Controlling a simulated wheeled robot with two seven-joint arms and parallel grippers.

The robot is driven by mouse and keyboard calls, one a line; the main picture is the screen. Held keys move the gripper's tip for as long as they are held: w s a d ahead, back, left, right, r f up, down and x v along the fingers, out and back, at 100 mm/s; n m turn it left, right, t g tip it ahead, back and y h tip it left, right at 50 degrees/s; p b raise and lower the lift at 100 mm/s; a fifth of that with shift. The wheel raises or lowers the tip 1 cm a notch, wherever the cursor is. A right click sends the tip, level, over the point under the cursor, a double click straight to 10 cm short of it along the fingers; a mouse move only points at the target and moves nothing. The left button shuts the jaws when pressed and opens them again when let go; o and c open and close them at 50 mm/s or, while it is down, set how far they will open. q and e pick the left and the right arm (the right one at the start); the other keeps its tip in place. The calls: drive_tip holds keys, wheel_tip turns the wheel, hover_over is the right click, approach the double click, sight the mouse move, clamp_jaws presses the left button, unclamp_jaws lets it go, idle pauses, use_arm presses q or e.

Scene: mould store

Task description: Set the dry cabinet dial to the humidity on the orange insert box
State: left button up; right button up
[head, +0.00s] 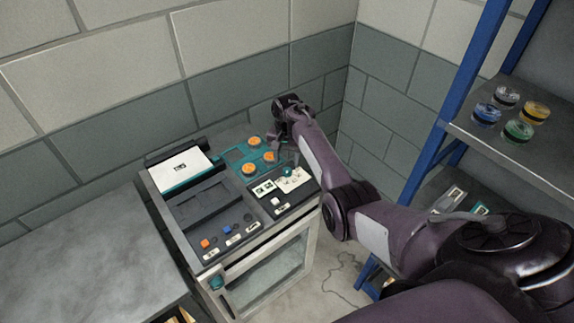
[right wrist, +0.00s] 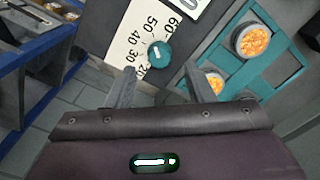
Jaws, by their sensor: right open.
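The dry cabinet (head: 178,212) stands in the corner with its controls on top. Its dial is a teal knob (head: 287,171) on a white scale plate. In the right wrist view the dial (right wrist: 159,54) shows a short white mark, beside printed numbers from 20 to 60; I cannot tell exactly which number it points at. My right gripper (right wrist: 160,88) is open and empty, its two fingers apart just short of the knob. On the blue-framed shelf, an orange-yellow round box (head: 535,112) may be the orange insert box; no humidity figure is readable on it. My left gripper is out of view.
A teal rack (right wrist: 208,52) with orange-filled cups (right wrist: 253,40) lies beside the dial. Blue, green and clear round boxes share the shelf (head: 557,155). A bare grey bench (head: 80,255) stands left.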

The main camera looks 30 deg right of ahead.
sight(287, 169)
drive_tip(key=shift+r+b, duration=0.3)
drive_tip(key=shift+r, duration=1.5)
